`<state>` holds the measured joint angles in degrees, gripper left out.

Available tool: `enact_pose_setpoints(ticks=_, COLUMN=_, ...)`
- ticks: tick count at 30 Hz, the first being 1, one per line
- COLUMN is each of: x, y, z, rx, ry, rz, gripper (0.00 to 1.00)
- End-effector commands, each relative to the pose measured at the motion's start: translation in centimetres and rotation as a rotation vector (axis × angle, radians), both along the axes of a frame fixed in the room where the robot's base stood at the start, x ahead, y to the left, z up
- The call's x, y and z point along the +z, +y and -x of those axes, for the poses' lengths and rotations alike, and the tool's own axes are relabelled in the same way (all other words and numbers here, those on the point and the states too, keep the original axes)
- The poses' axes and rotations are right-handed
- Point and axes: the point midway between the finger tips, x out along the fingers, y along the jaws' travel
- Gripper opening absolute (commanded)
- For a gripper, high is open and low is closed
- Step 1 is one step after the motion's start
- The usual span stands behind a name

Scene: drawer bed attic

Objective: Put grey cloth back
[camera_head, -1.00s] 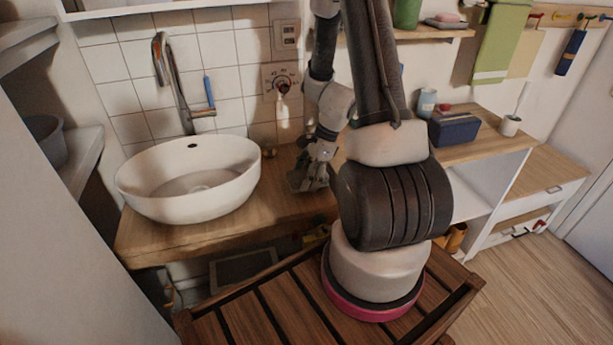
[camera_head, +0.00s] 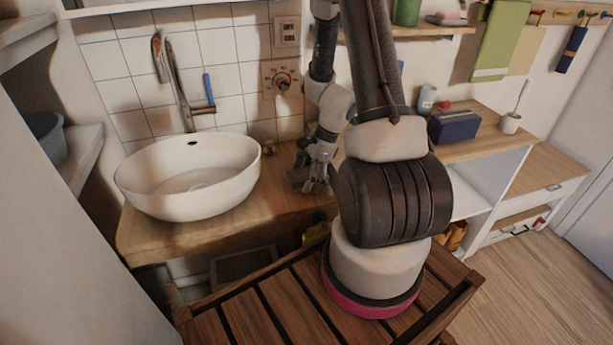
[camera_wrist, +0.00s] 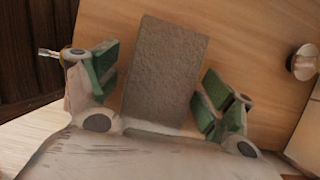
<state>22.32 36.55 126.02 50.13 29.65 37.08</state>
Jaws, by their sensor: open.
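A flat grey rectangle with a rough surface, which looks like the folded grey cloth (camera_wrist: 165,70), is in the middle of the wrist view, over the wooden counter. My gripper (camera_wrist: 155,88) is open, with one green-padded finger on each side of the cloth. A gap shows on each side, so neither finger visibly grips it. The cloth's near end is close to my palm. In the head view my gripper (camera_head: 314,184) is low over the counter, right of the white basin. I cannot clearly make out the cloth there.
The white basin (camera_head: 190,177) stands left of my gripper on the wooden counter (camera_head: 165,232). A tap (camera_head: 172,80) and tiled wall are behind. A small metal knob-like object (camera_wrist: 303,63) is at the wrist view's right. A blue box (camera_head: 453,127) sits on the right-hand shelf unit.

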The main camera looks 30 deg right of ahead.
Motion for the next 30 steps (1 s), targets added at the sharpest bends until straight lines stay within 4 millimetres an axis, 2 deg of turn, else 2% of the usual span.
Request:
enact_pose_setpoints(ticks=5, x=1.1, y=0.0, z=-0.1, rx=0.000, ry=-0.003, rz=0.001, gripper=0.82)
enact_pose_setpoints(ticks=12, x=5.2, y=-1.9, z=-0.2, rx=-0.001, ry=-0.006, rz=0.002, gripper=0.82)
enact_pose_setpoints(ticks=20, x=8.4, y=-2.8, z=0.0, rx=0.020, ry=-0.011, rz=0.005, gripper=0.82)
enact_pose_setpoints(ticks=23, x=10.9, y=-2.2, z=0.1, rx=0.118, ry=-0.057, rz=0.034, gripper=0.82)
enact_pose_setpoints(ticks=26, x=15.1, y=-0.9, z=0.9, rx=0.316, ry=-0.140, rz=0.092, gripper=0.82)
enact_pose_setpoints(ticks=30, x=21.6, y=1.4, z=3.6, rx=0.678, ry=-0.273, rz=0.210, gripper=0.82)
